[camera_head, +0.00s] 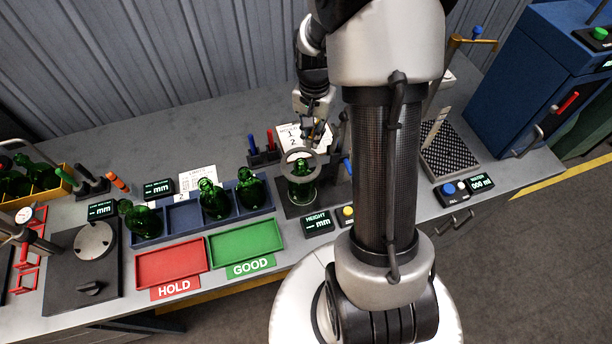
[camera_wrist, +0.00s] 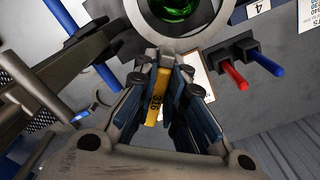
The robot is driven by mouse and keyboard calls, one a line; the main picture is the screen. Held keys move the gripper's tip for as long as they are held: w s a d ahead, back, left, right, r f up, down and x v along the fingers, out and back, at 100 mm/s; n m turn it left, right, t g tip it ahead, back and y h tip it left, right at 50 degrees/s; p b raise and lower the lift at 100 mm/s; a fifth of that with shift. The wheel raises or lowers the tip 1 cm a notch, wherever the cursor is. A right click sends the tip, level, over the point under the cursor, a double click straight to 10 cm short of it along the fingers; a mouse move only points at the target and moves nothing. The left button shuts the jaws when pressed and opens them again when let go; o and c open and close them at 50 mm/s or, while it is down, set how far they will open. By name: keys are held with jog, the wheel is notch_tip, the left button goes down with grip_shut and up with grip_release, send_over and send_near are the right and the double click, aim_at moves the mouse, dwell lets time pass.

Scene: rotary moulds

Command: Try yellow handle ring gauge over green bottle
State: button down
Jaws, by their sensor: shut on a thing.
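My gripper (camera_head: 318,132) is shut on the yellow handle (camera_wrist: 157,95) of a ring gauge, which points away from the fingers in the wrist view. The grey ring (camera_head: 299,166) is over the upper part of a green bottle (camera_head: 301,192), which stands upright on a dark station behind the height display. The bottle's green glass also shows inside the ring in the wrist view (camera_wrist: 178,8). I cannot tell whether the ring is around the neck or just above it. The handle is mostly hidden by my gripper in the head view.
A rack (camera_head: 263,157) with blue and red handled gauges stands left of the bottle. A blue tray (camera_head: 181,217) holds several green bottles. The red HOLD tray (camera_head: 171,264) and green GOOD tray (camera_head: 246,242) are empty. My arm covers the bench right of the station.

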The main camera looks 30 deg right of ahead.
jog(key=shift+r+p, duration=1.55)
jog(key=shift+r, duration=0.75)
jog(key=shift+r, duration=0.1)
